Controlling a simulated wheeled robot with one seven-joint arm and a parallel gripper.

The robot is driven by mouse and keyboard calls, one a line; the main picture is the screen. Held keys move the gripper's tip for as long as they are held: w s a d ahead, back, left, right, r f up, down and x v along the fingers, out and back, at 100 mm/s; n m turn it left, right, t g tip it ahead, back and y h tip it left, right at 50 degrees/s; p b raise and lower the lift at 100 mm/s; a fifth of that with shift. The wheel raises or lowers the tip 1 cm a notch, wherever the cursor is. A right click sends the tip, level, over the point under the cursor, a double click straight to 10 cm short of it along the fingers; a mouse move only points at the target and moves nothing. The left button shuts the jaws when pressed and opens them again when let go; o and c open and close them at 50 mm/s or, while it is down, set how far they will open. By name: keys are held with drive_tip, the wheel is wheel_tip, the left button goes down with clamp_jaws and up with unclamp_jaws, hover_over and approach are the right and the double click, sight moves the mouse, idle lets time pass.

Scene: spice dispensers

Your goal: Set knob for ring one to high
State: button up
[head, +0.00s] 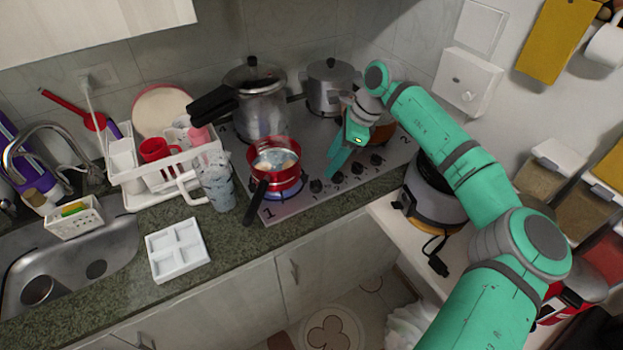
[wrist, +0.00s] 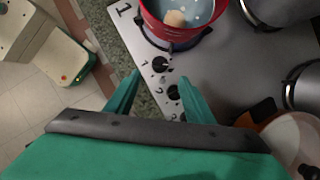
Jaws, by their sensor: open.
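The stove (head: 320,135) has a row of black knobs along its front edge. The knob nearest the front-left corner, the knob for ring one (head: 316,186), also shows in the wrist view (wrist: 160,64), just beyond the gap between my fingertips. A second knob (wrist: 174,93) lies close to my right finger. A large "1" marks the corner by the red pot (head: 274,160), and a blue flame shows under that pot. My gripper (head: 336,168) is open and empty, pointing down over the knob row. Its fingers (wrist: 159,78) appear apart from the first knob. The knob's exact setting is too small to read.
The red pot's dark handle (head: 256,203) sticks out past the stove's front-left edge. A pressure cooker (head: 262,100) and a steel pot (head: 330,85) stand behind. An orange pot (wrist: 285,135) sits near my gripper. A patterned cup (head: 217,185) stands left of the stove.

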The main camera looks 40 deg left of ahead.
sight(317, 182)
drive_tip(key=x, duration=0.9)
drive_tip(key=shift+s+a+f, duration=0.1)
drive_tip(key=shift+f, duration=0.2)
drive_tip(key=shift+c, duration=0.4)
drive_tip(key=c, duration=1)
